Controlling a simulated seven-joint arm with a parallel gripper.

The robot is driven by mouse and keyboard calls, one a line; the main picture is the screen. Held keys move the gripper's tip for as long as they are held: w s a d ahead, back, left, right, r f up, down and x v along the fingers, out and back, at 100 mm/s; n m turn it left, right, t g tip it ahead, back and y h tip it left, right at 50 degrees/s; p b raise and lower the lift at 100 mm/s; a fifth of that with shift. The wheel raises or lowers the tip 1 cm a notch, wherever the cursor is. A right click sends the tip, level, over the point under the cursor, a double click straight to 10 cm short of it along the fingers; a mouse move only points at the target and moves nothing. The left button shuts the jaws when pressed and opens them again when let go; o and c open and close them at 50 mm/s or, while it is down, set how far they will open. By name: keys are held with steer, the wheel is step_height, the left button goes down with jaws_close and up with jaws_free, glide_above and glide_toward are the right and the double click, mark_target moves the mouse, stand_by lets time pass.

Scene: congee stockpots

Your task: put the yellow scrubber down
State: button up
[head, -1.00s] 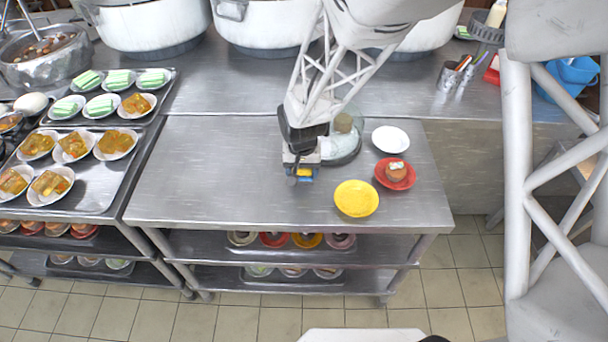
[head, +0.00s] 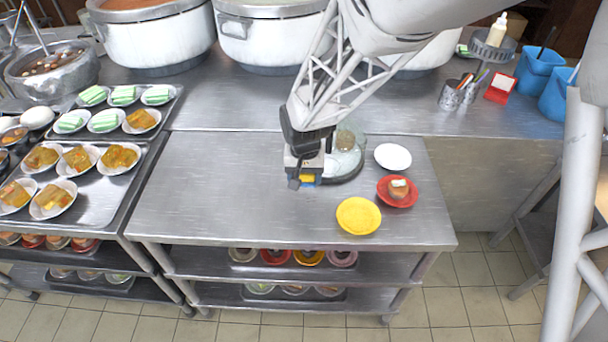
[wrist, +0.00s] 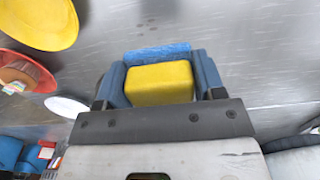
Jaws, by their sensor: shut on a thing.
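The yellow scrubber (wrist: 160,83) sits between the two blue fingers of my gripper (wrist: 159,80) in the wrist view, with a blue layer along its far edge. In the head view my gripper (head: 306,180) is over the middle of the steel table (head: 220,190), and a bit of the yellow scrubber (head: 307,178) shows below it. My gripper is shut on the scrubber. I cannot tell whether the scrubber touches the tabletop.
A yellow plate (head: 358,216), a red plate (head: 398,203) with a small brown item and a white plate (head: 393,157) lie to the right. A glass-like dish (head: 346,165) stands just behind my gripper. The table's left and front are clear. Food trays (head: 103,186) stand left.

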steer(key=shift+s+a+f, duration=0.35)
steer(key=shift+s+f, duration=0.1)
steer(key=shift+s, duration=0.6)
steer(key=shift+s+a+f, duration=0.4)
steer(key=shift+s+f, duration=0.05)
steer(key=shift+s, duration=0.55)
steer(key=shift+s+a+f, duration=0.35)
steer(key=shift+s+f, duration=0.1)
steer(key=shift+s, duration=0.6)
glide_above(276, 177)
steer(key=shift+f, duration=0.75)
steer(key=shift+f, duration=1.75)
steer(key=shift+f, duration=0.5)
